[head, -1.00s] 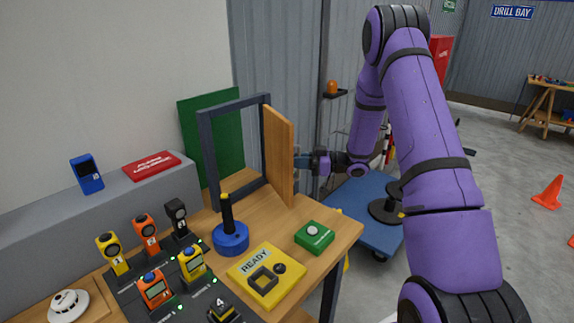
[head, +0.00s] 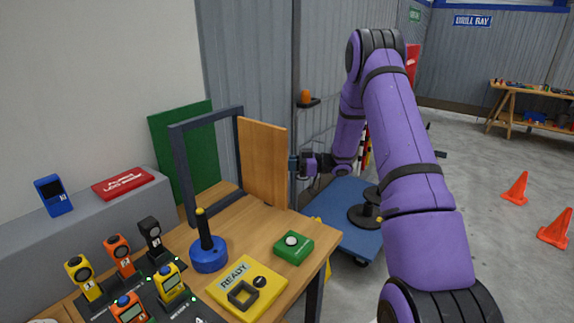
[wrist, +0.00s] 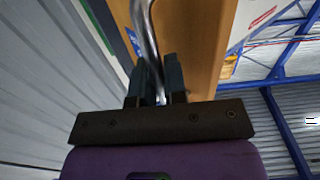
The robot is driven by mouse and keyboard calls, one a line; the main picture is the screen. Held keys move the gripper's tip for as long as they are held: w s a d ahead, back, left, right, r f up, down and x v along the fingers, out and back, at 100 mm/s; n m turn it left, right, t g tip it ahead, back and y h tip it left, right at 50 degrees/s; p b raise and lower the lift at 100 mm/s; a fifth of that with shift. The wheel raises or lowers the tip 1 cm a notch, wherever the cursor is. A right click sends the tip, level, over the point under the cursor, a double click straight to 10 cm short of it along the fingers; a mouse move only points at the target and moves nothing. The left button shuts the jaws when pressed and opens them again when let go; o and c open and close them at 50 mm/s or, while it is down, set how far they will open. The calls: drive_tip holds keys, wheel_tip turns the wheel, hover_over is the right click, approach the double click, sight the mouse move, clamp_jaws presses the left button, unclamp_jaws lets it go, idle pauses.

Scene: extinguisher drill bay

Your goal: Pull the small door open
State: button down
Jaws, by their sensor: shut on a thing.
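The small door (head: 263,165) is a wooden panel hinged in a dark grey upright frame (head: 180,172) on the wooden bench. It stands swung well out from the frame, its face turned toward the head camera. My gripper (head: 294,166) is at the door's free edge, on its far side. In the wrist view the dark fingers of my gripper (wrist: 160,85) are closed around a shiny metal handle (wrist: 147,35), with the wooden door (wrist: 195,45) behind it. In the head view the handle is hidden.
A blue joystick (head: 208,255), a green button box (head: 293,247) and a yellow READY panel (head: 248,287) stand on the bench in front of the door. A blue cart (head: 345,228) is beside the bench. Orange cones (head: 515,188) stand on open floor at right.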

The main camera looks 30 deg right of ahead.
drive_tip(key=shift+a, duration=0.1)
drive_tip(key=c, duration=1.2)
unclamp_jaws()
drive_tip(key=v, duration=1)
drive_tip(key=shift+s+d, duration=0.2)
drive_tip(key=shift+d, duration=0.15)
drive_tip(key=shift+f, duration=0.1)
